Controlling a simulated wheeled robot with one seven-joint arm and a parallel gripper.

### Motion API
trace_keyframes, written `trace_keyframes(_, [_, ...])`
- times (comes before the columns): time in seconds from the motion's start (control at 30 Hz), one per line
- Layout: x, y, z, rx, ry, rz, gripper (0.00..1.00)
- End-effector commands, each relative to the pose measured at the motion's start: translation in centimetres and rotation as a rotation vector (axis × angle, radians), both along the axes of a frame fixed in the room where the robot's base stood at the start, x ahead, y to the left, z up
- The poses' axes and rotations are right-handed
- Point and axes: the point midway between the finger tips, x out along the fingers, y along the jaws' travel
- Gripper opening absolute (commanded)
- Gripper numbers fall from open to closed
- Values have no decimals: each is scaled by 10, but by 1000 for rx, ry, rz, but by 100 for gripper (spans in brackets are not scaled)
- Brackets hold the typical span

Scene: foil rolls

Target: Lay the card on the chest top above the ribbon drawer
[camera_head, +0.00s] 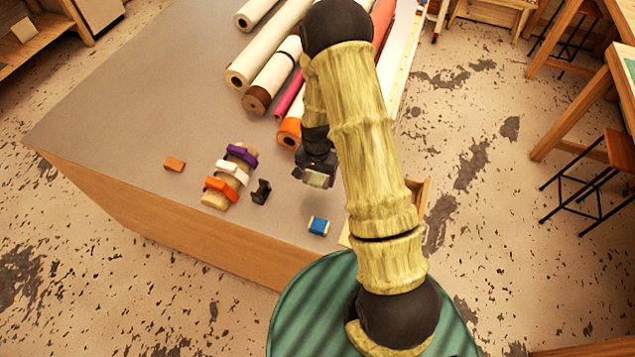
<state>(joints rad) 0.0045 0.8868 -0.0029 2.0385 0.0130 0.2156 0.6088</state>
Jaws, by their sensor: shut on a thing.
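My gripper (316,178) is above the grey chest top (130,110), between the rolls and the chest's near edge. It is shut on a small pale greenish piece (318,180), which looks like the card; its face is too small to read. A drawer (421,190) with a light wooden edge stands out from the chest's right side. My arm hides most of it, so I cannot see whether it holds ribbon.
Several rolls (270,42) lie at the back. A wooden holder with purple, white and orange bands (229,174), an orange block (174,163), a black object (261,191) and a blue block (318,226) are near the front. The chest top's left side is clear.

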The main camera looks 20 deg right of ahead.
Motion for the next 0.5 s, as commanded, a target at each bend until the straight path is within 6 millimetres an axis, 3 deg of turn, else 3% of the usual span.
trace_keyframes(0.5, [0, 0, -41, 0, 0, 0, 48])
